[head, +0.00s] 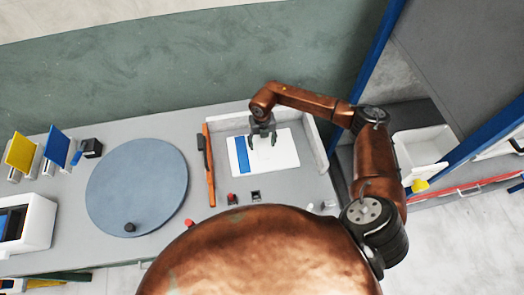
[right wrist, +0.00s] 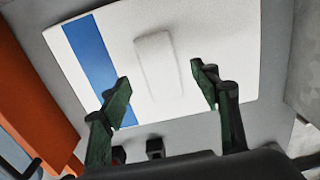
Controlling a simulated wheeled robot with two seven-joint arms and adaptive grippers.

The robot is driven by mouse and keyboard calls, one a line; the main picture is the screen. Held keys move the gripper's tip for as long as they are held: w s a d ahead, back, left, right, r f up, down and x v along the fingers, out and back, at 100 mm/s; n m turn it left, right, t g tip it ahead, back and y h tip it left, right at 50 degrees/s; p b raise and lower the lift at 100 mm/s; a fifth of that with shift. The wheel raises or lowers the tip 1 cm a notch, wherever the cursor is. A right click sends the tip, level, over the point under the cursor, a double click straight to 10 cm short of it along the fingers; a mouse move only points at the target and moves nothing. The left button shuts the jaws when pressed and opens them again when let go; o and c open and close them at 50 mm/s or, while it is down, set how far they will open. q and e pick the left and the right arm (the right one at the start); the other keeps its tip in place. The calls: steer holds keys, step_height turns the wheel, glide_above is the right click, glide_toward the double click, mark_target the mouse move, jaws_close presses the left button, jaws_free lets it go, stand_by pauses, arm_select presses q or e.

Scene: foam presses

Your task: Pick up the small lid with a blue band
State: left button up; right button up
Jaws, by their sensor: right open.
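The lid (head: 285,155) is a flat white plate with a blue band (head: 242,155) near its left side. It lies on the grey worktop. In the right wrist view the lid (right wrist: 215,40) fills much of the picture, with a raised white handle (right wrist: 158,65) in its middle. My right gripper (head: 262,137) is over the lid, open and empty. In the right wrist view its two green fingers (right wrist: 161,76) are spread apart to the left and right of the handle. I cannot tell how high they are above it. My left gripper is not in view.
A low pale wall (head: 307,140) borders the lid's back and right. Small red (head: 232,198) and black (head: 256,195) parts lie in front. A round blue-grey disc (head: 136,185) and a white box (head: 35,222) are further left.

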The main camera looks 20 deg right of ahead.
mark_target(262, 149)
step_height(262, 149, down, 3)
steer(key=shift+f, duration=0.2)
steer(key=shift+c, duration=0.7)
steer(key=shift+s, duration=0.1)
steer(key=c, duration=1)
